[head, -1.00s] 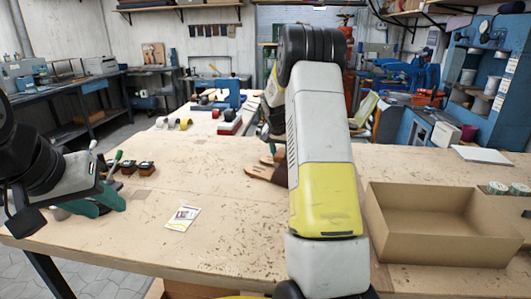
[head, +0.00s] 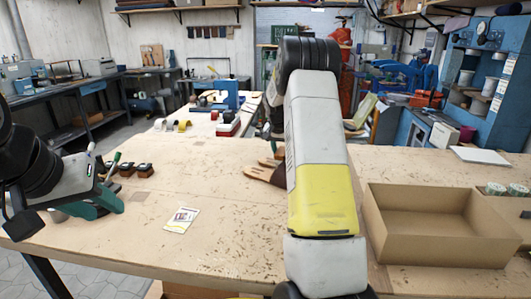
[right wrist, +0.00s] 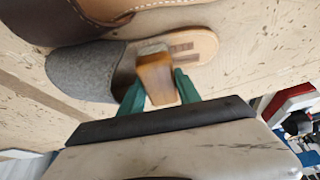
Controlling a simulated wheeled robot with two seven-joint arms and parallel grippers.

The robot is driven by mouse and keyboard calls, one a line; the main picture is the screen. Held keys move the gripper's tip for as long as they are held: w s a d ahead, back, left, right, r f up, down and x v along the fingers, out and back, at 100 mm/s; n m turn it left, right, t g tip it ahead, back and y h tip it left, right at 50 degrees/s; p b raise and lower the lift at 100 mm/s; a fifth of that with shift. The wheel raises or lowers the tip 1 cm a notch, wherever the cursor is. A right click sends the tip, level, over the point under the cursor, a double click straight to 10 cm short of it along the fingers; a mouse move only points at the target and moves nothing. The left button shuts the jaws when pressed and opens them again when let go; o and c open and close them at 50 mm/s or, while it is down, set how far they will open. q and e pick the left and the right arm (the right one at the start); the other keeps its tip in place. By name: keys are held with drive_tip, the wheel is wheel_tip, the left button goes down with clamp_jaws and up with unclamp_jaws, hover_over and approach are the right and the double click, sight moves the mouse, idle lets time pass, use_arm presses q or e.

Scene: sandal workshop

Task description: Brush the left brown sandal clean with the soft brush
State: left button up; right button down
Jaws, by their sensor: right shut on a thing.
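In the right wrist view a brown leather sandal (right wrist: 110,8) with pale stitching lies at the upper left, cut off by the frame. Beside it lies a grey felt sandal (right wrist: 85,70) with a tan sole. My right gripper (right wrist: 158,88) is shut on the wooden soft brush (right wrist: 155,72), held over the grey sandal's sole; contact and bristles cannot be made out. In the head view brown footwear (head: 262,175) shows left of my right arm, which hides the rest and my right gripper. My left gripper (head: 104,203) is over the table's left end; its jaw opening is unclear.
An empty cardboard box (head: 378,215) stands on the table at the right. A small printed packet (head: 181,220) lies front left. Several small dark jars (head: 145,170) stand behind my left gripper. The table (head: 225,215) is clear between packet and box.

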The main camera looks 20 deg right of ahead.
drive_tip(key=shift+a, duration=0.1)
drive_tip(key=shift+s+a+f, duration=0.1)
drive_tip(key=shift+s+a, duration=0.6)
drive_tip(key=shift+s, duration=0.35)
drive_tip(key=shift+w, duration=0.1)
drive_tip(key=shift+w+d, duration=0.8)
drive_tip(key=shift+w, duration=0.15)
drive_tip(key=shift+a, duration=0.1)
drive_tip(key=shift+s+a, duration=0.7)
drive_tip(key=shift+s, duration=0.35)
drive_tip(key=shift+r, duration=0.2)
